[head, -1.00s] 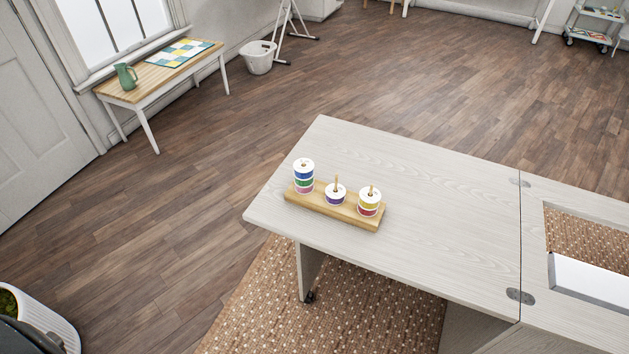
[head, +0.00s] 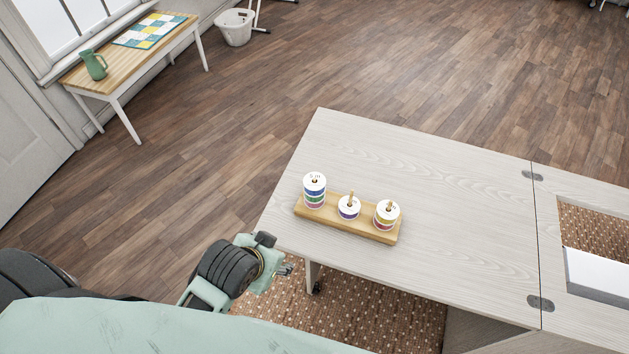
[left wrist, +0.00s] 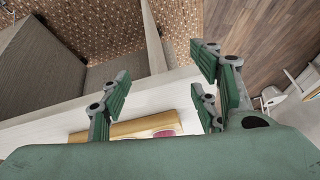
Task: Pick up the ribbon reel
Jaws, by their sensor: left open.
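Ribbon reels with white tops sit on three pegs of a wooden stand (head: 334,221) near the left end of the pale cabinet top. The left stack (head: 315,190) is tallest, with blue, green and pink bands. The middle peg has a purple reel (head: 348,208). The right peg has a yellow-and-pink stack (head: 386,215). My left gripper (head: 285,269) is by the cabinet's near left edge, apart from the stand. In the left wrist view its green fingers (left wrist: 160,98) are spread and empty, with part of the stand (left wrist: 140,128) and pink reels between and beyond them. My right gripper is not in view.
The cabinet top (head: 450,210) is clear right of the stand, up to a hinged seam. A white machine part (head: 598,272) sits in an opening at right. A small table with a green jug (head: 95,65) stands far left.

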